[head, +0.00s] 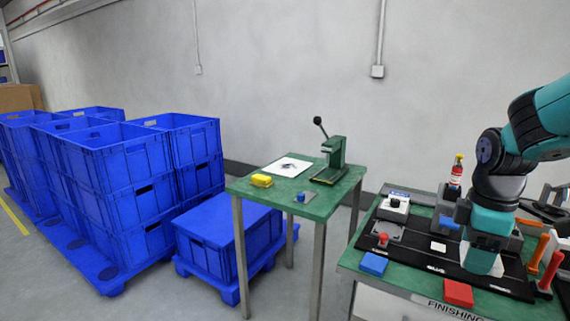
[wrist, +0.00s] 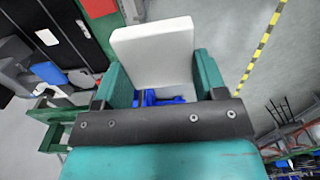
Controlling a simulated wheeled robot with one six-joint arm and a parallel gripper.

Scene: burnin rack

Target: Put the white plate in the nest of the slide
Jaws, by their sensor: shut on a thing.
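My gripper (head: 488,246) is shut on the white plate (head: 484,265), which hangs below the jaws over the right part of the green bench. In the wrist view the white plate (wrist: 153,55) is held between the two teal fingers and stands out beyond their tips. A grey fixture with a red knob (head: 383,239) sits on the black strip to the left of my gripper. A small white square (head: 438,247) lies on the same strip, between that fixture and my gripper. I cannot tell for sure which part is the slide's nest.
A blue block (head: 373,264) and a red block (head: 458,293) lie near the bench's front edge. A blue-handled clamp (head: 449,222), a red bottle (head: 456,170) and orange handles (head: 537,250) stand close around my arm. A second green table (head: 320,203) is further left.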

